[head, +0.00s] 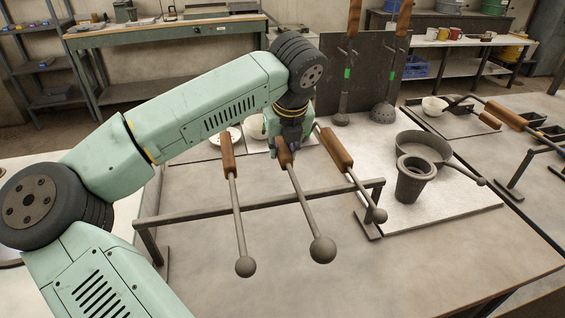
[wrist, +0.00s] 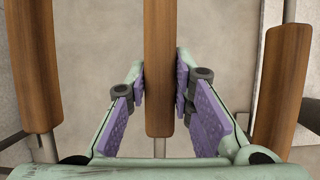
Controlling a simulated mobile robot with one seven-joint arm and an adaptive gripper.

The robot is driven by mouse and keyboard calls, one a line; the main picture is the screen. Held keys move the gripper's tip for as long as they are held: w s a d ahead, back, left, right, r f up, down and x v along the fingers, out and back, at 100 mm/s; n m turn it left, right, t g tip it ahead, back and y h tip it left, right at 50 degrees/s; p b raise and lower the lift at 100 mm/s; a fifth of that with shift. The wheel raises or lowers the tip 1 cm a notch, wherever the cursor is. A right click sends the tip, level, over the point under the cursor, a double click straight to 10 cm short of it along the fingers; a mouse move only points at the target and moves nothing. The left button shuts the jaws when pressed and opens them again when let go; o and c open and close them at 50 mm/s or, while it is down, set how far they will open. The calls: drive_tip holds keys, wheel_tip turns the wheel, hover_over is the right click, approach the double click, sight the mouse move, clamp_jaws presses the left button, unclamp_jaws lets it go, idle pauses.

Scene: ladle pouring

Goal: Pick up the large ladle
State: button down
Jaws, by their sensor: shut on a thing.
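Three ladles with wooden handles, grey rods and round ends lie side by side over a low metal rack (head: 260,203). The middle one, the large ladle (head: 322,249), has the biggest round end, which hangs past the near side of the rack. My gripper (head: 287,150) is shut on its wooden handle. In the wrist view the purple-padded fingers stand on either side of the large ladle's handle (wrist: 158,50). The left ladle (head: 245,266) and the right ladle (head: 379,215) are smaller and apart from my fingers. I cannot tell whether the large ladle's rod still touches the rack bar.
The neighbouring handles, left (wrist: 36,70) and right (wrist: 281,90), are close to my fingers. A dark crucible (head: 410,180) and a wide bowl (head: 424,146) stand right of the rack. A dark upright panel (head: 365,85) with two hanging tools is behind.

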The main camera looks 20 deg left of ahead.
drive_tip(key=shift+r, duration=0.1)
idle(0.5)
wheel_tip(320, 180, up, 10)
drive_tip(key=shift+b, duration=1.15)
